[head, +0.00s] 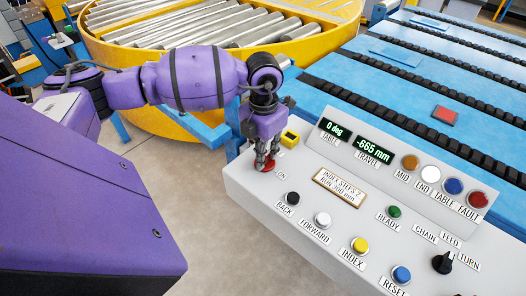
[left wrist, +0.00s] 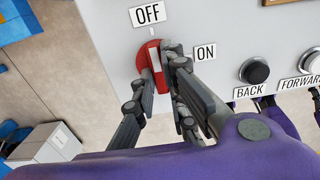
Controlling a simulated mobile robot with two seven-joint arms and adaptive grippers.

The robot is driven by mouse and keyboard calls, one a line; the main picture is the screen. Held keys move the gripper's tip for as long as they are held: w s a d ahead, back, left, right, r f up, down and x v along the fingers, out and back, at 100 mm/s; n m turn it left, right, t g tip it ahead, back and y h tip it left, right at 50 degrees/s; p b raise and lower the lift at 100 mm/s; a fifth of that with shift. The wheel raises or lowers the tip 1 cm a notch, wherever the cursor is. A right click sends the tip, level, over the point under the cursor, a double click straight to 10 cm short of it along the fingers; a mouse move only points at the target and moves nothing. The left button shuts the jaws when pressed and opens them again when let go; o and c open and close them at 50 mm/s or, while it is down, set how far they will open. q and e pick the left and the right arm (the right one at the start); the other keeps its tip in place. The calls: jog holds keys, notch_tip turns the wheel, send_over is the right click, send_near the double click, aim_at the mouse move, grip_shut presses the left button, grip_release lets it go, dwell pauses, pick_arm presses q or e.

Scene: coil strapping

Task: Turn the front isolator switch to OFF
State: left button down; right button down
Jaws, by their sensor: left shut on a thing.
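The red isolator switch (head: 262,168) sits at the left end of the grey control panel (head: 245,185). In the left wrist view the red switch (left wrist: 143,62) has a pale bar on its face that points up, towards the OFF label (left wrist: 148,14). The ON label (left wrist: 205,52) is to its right. My left gripper (head: 266,160) reaches down over the switch and is shut on it, one finger on each side; it also shows in the left wrist view (left wrist: 160,75). The fingers hide part of the switch. My right gripper is not in view.
The panel carries several buttons, including BACK (head: 292,198) and FORWARD (head: 322,219) near the switch, and a black selector (head: 443,263). A small yellow block (head: 289,138) is close behind my gripper. A yellow roller turntable (head: 130,75) and blue conveyor (head: 385,85) lie beyond.

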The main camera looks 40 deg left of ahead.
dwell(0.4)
pick_arm(q)
jog(key=c, duration=1.8)
grip_release()
jog(key=shift+r, duration=0.1)
notch_tip(320, 180, up, 12)
